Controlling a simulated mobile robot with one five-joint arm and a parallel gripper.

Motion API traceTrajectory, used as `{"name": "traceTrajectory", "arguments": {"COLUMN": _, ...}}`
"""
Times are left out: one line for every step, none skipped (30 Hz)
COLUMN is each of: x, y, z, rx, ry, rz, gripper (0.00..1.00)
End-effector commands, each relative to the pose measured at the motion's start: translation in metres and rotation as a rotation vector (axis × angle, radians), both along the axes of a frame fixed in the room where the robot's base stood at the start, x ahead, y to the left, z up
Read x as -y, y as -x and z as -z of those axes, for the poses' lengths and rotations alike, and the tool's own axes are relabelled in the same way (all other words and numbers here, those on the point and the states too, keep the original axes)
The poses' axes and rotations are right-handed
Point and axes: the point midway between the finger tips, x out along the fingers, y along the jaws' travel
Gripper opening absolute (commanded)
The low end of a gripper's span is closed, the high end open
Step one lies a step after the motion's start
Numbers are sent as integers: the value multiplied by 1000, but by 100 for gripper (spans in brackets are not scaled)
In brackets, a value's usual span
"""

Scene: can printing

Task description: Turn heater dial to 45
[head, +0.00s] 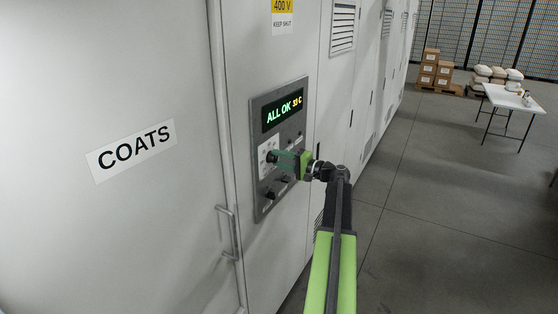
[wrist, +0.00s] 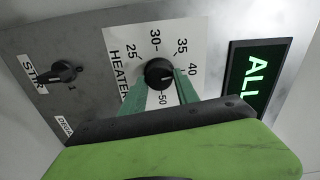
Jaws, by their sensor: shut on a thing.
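The black heater dial (wrist: 159,73) sits on a white scale labelled HEATER, with marks from 25 to 50. Its 45 mark is hidden, apparently behind a finger. A light mark on the knob appears to face right, toward about 40, but it is too small to read exactly. My gripper (wrist: 160,86) has its two green fingers on either side of the dial, shut on it.
The display (head: 283,112) reads ALL OK 33 C. A STIR knob (wrist: 65,72) is on the same panel. A door handle (head: 228,232) projects at lower left. Open floor lies right, with a white table (head: 515,97) and stacked boxes (head: 428,72) farther back.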

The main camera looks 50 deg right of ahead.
Motion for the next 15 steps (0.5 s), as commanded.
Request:
{"name": "traceTrajectory", "arguments": {"x": 0, "y": 0, "z": 1, "rx": -12, "ry": -38, "rz": -2, "gripper": 0}}
{"name": "traceTrajectory", "arguments": {"x": 0, "y": 1, "z": 1, "rx": -18, "ry": -65, "rz": -2, "gripper": 0}}
{"name": "traceTrajectory", "arguments": {"x": 0, "y": 1, "z": 2, "rx": -29, "ry": -103, "rz": -2, "gripper": 0}}
{"name": "traceTrajectory", "arguments": {"x": 0, "y": 1, "z": 2, "rx": -35, "ry": -130, "rz": -2, "gripper": 0}}
{"name": "traceTrajectory", "arguments": {"x": 0, "y": 1, "z": 2, "rx": -42, "ry": -158, "rz": -2, "gripper": 0}}
{"name": "traceTrajectory", "arguments": {"x": 0, "y": 1, "z": 2, "rx": -51, "ry": -195, "rz": -2, "gripper": 0}}
{"name": "traceTrajectory", "arguments": {"x": 0, "y": 1, "z": 2, "rx": -58, "ry": -223, "rz": -2, "gripper": 0}}
{"name": "traceTrajectory", "arguments": {"x": 0, "y": 1, "z": 2, "rx": -65, "ry": -250, "rz": -2, "gripper": 0}}
{"name": "traceTrajectory", "arguments": {"x": 0, "y": 1, "z": 2, "rx": -74, "ry": -288, "rz": -2, "gripper": 0}}
{"name": "traceTrajectory", "arguments": {"x": 0, "y": 1, "z": 2, "rx": -81, "ry": -315, "rz": -2, "gripper": 0}}
{"name": "traceTrajectory", "arguments": {"x": 0, "y": 1, "z": 3, "rx": -87, "ry": -342, "rz": -1, "gripper": 0}}
{"name": "traceTrajectory", "arguments": {"x": -1, "y": 1, "z": 3, "rx": -97, "ry": -380, "rz": -1, "gripper": 0}}
{"name": "traceTrajectory", "arguments": {"x": -1, "y": 1, "z": 3, "rx": -103, "ry": -407, "rz": -1, "gripper": 0}}
{"name": "traceTrajectory", "arguments": {"x": 0, "y": 1, "z": 3, "rx": -110, "ry": -433, "rz": -1, "gripper": 0}}
{"name": "traceTrajectory", "arguments": {"x": -1, "y": 1, "z": 3, "rx": -119, "ry": -469, "rz": -1, "gripper": 0}}
